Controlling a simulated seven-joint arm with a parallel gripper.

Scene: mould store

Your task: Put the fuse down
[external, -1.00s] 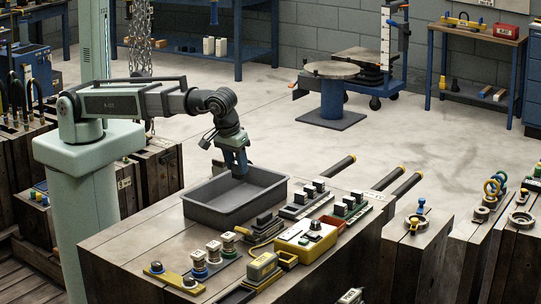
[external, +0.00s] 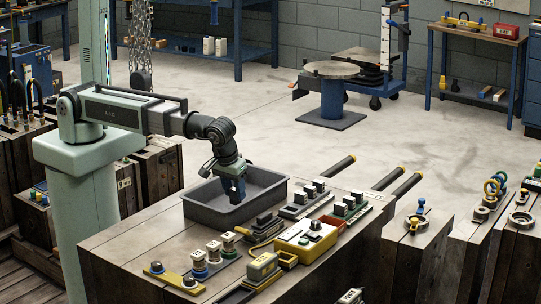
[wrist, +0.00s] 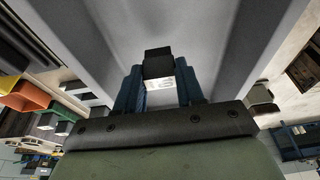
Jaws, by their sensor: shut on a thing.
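My gripper (external: 235,192) points down inside the grey tray (external: 206,214), below the level of its far rim. In the wrist view my gripper (wrist: 160,90) has its two blue fingers shut on the fuse (wrist: 158,64), a small dark block with a white label. The grey tray walls (wrist: 85,30) rise around it. In the external view I cannot make out the fuse between the fingers. I cannot tell whether the fuse touches the tray floor.
The tray stands on a wooden bench (external: 130,238). Right of it are black-topped fuse blocks (external: 306,198) and a yellow box (external: 303,238). Several spools (external: 214,252) and a yellow bar (external: 172,278) lie in front. The tray's right part looks empty.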

